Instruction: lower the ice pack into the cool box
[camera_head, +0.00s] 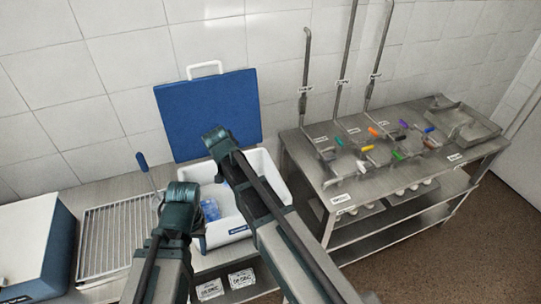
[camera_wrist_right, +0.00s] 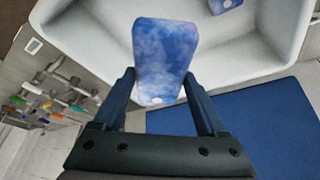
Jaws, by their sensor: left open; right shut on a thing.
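The cool box (camera_head: 254,162) is white, with its blue lid (camera_head: 208,110) standing open behind it. My right gripper (camera_head: 216,138) is over the box. In the right wrist view, this gripper (camera_wrist_right: 162,98) is shut on a blue, cloudy ice pack (camera_wrist_right: 162,55), with the white box wall (camera_wrist_right: 75,30) beyond. The head view mostly hides the held pack behind my arm. Blue contents (camera_head: 210,209) lie inside the box, and a blue piece also shows in the wrist view (camera_wrist_right: 222,4). My left gripper (camera_head: 181,193) is open, in front of the box's left side; its fingertips are hard to see.
A wire rack (camera_head: 112,232) and a blue-handled tool (camera_head: 143,161) are left of the box. A blue-and-white container (camera_head: 32,240) stands at far left. A steel table (camera_head: 345,187) with several coloured-handled tools stands right. A tiled wall is behind.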

